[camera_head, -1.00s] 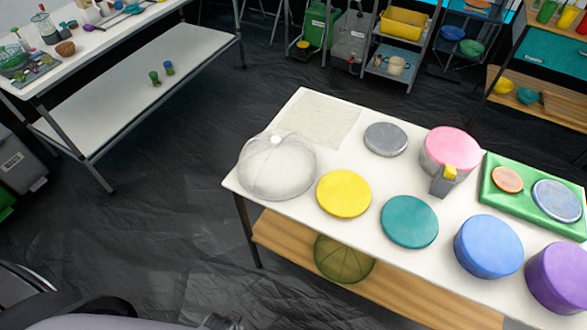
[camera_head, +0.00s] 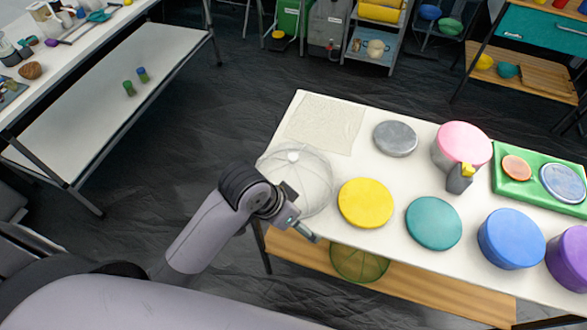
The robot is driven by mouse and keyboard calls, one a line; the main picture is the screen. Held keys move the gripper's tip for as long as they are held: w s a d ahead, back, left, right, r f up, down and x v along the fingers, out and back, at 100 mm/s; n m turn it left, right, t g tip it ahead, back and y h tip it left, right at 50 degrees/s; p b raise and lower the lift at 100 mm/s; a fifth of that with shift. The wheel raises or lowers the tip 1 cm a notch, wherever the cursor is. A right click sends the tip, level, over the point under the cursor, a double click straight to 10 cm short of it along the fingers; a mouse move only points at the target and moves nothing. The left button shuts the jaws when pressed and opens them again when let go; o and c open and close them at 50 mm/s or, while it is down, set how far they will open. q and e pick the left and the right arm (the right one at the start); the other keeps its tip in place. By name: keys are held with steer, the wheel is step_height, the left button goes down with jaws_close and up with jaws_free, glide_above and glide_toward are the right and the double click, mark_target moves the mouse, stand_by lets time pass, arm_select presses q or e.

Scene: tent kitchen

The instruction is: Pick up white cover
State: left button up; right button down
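The white cover (camera_head: 308,168) is a see-through mesh dome with a pale knob on top. It stands at the left end of the white table (camera_head: 385,261). My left arm comes in from the lower left, and its gripper (camera_head: 300,222) is at the table's left front corner. My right gripper is not in view.
A yellow disc (camera_head: 365,203), a teal disc (camera_head: 433,223) and a grey lid (camera_head: 395,138) lie near the cover. A pale cloth (camera_head: 326,122) lies behind it. Pink (camera_head: 463,143), blue (camera_head: 511,239) and purple (camera_head: 572,259) round containers stand further right. A green mesh dome (camera_head: 358,263) sits on the lower shelf.

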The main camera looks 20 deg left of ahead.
arm_select(q)
steer(key=w+d+r+m+g, duration=0.1)
steer(key=w+d+r+m, duration=0.25)
steer(key=w, duration=0.25)
step_height(320, 180, up, 15)
steer(key=g+y, duration=0.2)
steer(key=y, duration=0.2)
glide_above(293, 156)
steer(key=shift+m, duration=0.35)
steer(key=f, duration=0.4)
steer(key=f+p, duration=0.1)
steer(key=f, duration=0.6)
steer(key=shift+w+a+f, duration=0.1)
steer(key=shift+w+f, duration=0.3)
steer(key=f, duration=0.2)
steer(key=s+f+p, duration=0.1)
steer(key=f, duration=0.1)
steer(key=shift+f, duration=0.3)
steer(key=shift+w+f, duration=0.1)
steer(key=shift+f, duration=0.35)
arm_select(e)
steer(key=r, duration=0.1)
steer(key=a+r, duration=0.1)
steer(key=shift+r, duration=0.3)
